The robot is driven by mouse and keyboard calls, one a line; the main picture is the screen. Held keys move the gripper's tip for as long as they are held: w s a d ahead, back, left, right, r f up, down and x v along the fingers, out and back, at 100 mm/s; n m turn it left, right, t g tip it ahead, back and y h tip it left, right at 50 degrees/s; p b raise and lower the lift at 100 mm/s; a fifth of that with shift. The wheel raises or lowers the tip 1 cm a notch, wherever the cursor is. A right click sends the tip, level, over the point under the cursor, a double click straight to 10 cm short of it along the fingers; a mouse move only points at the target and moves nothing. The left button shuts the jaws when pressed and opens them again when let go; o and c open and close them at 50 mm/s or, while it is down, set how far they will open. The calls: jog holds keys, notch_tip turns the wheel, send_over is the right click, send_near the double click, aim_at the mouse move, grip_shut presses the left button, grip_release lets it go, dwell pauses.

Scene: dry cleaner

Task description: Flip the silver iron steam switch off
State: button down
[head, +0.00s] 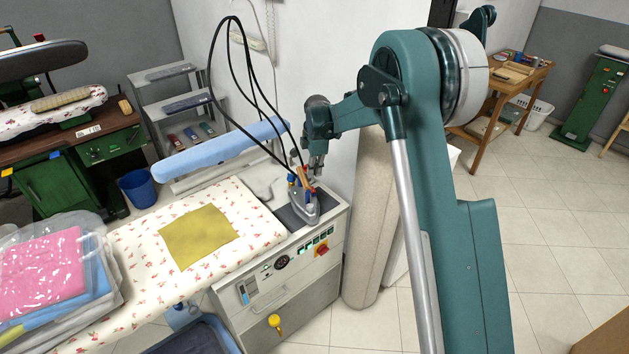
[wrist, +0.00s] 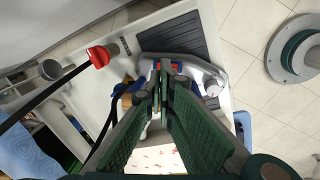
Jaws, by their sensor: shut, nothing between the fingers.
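The silver iron (head: 306,208) stands on a dark rest pad at the right end of the ironing station; it has blue and red parts and a brown handle. In the wrist view the iron (wrist: 208,78) lies under my fingertips, its silver body showing on both sides. My gripper (head: 315,175) is just above the iron in the head view. In the wrist view my gripper (wrist: 166,80) has its two green fingers shut together with nothing between them, over the iron's blue and red top. The fingers hide part of the iron, and I cannot tell the steam switch or whether they touch it.
The station's front panel (head: 290,258) has gauges and switches. Black hoses (head: 247,70) loop above the iron. A red knob (wrist: 98,56) is nearby. A floral board (head: 150,232) with a yellow cloth (head: 199,236) extends left. A beige roll (head: 372,220) stands close right.

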notch_tip(320, 180, up, 7)
jog(key=shift+w+a, duration=0.2)
jog(key=shift+w, duration=0.25)
jog(key=shift+d+r, duration=0.1)
jog(key=shift+r, duration=0.05)
jog(key=s+d+r+m+t+b, duration=0.1)
jog(key=s+d+r+m+t, duration=0.1)
jog(key=s+d+r+m, duration=0.7)
jog(key=s+d+r+m+t+b, duration=0.1)
jog(key=s+d+r+m+b, duration=0.1)
jog(key=s+d+r, duration=1.2)
jog(key=s+d+f+m+t, duration=0.1)
jog(key=s+d+f+m, duration=0.2)
jog(key=s, duration=0.7)
jog(key=s+d+f+m+t+b, duration=0.1)
jog(key=s+d+f+m, duration=0.2)
jog(key=s, duration=0.8)
jog(key=s+d+f+m+t+b, duration=0.1)
jog(key=s+d+f+m, duration=0.2)
jog(key=s, duration=0.7)
jog(key=shift+s+f+m+h, duration=0.25)
jog(key=shift+f+m, duration=0.95)
jog(key=shift+f, duration=0.75)
